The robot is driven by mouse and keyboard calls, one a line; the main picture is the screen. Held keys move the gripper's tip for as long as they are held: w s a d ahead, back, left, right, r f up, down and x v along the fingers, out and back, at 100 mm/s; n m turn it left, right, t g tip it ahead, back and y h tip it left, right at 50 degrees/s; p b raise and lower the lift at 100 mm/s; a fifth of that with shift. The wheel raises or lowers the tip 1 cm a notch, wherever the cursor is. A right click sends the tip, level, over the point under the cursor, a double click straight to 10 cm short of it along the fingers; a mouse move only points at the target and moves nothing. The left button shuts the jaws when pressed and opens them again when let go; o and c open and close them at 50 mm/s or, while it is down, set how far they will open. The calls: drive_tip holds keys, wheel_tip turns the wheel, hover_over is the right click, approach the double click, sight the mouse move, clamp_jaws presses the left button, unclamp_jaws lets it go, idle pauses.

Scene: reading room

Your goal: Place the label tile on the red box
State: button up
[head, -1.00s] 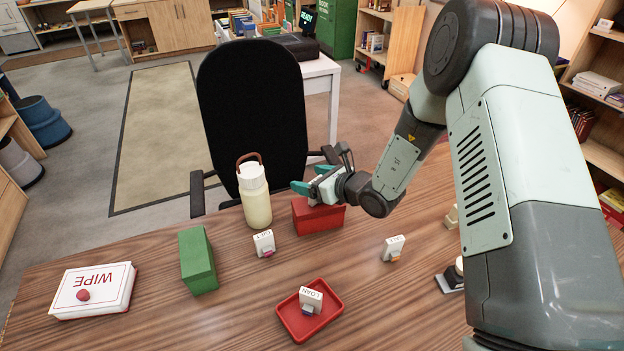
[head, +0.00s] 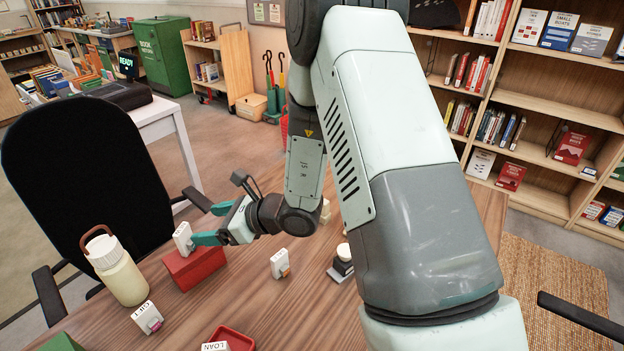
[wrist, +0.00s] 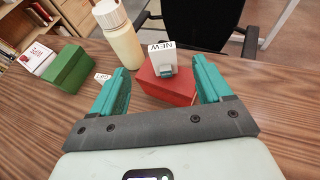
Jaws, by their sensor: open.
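The red box (head: 197,268) lies on the wooden table; it also shows in the wrist view (wrist: 168,88). A white label tile (head: 183,238) stands upright on top of the box, towards its left end in the head view. In the wrist view my gripper (wrist: 161,66) has clear gaps between each finger and the tile; nothing is held.
A cream bottle (head: 121,277) stands left of the red box. A green box (wrist: 69,68) is farther left. A stamp (head: 342,265) sits near my arm.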

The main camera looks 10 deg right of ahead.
drive_tip(key=s+d+r+n+g+h, duration=0.1)
drive_tip(key=s+d+r+n+g, duration=0.15)
drive_tip(key=s+r+n, duration=0.55)
drive_tip(key=s+d+r+n+g+h, duration=0.2)
drive_tip(key=s+r+n+g, duration=0.15)
drive_tip(key=r+n, duration=0.45)
drive_tip(key=s+d+r+n+t+h, duration=0.3)
drive_tip(key=s+d+r+h, duration=0.1)
drive_tip(key=d, duration=0.5)
drive_tip(key=s+d+r+n+t+h, duration=0.3)
drive_tip(key=s+d+r+h, duration=0.2)
drive_tip(key=s+d+r, duration=0.2)
drive_tip(key=shift+s+d+n+t+h, duration=0.3)
drive_tip(key=shift+d+n, duration=0.1)
drive_tip(key=shift+d, duration=0.7)
